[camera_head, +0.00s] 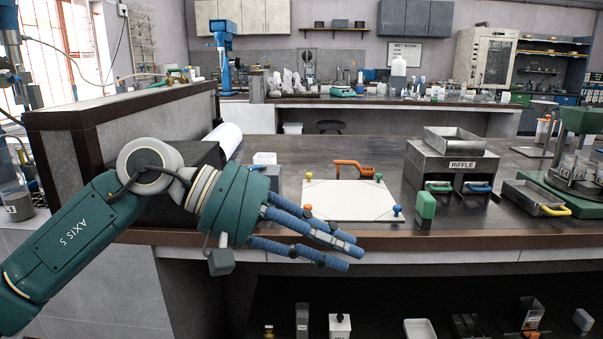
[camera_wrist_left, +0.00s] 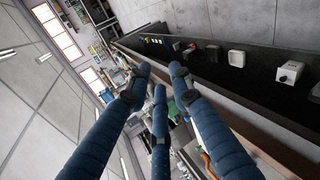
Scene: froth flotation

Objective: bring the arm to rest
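My left gripper (camera_head: 350,253) reaches in from the left in the head view, on a green wrist with blue jointed fingers. It hangs in front of the bench's front edge, pointing right, with the white board behind it. In the left wrist view the blue fingers (camera_wrist_left: 160,82) are extended with gaps between them, and nothing is between them. The gripper is open and empty. My right arm and gripper are not in view.
Behind the gripper is the dark bench top (camera_head: 300,222) with a white board (camera_head: 350,203), an orange-handled tool (camera_head: 352,167), a green block (camera_head: 426,205) and a riffle box (camera_head: 463,168). A low partition (camera_head: 110,130) stands left. Several small containers sit on the shelf below.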

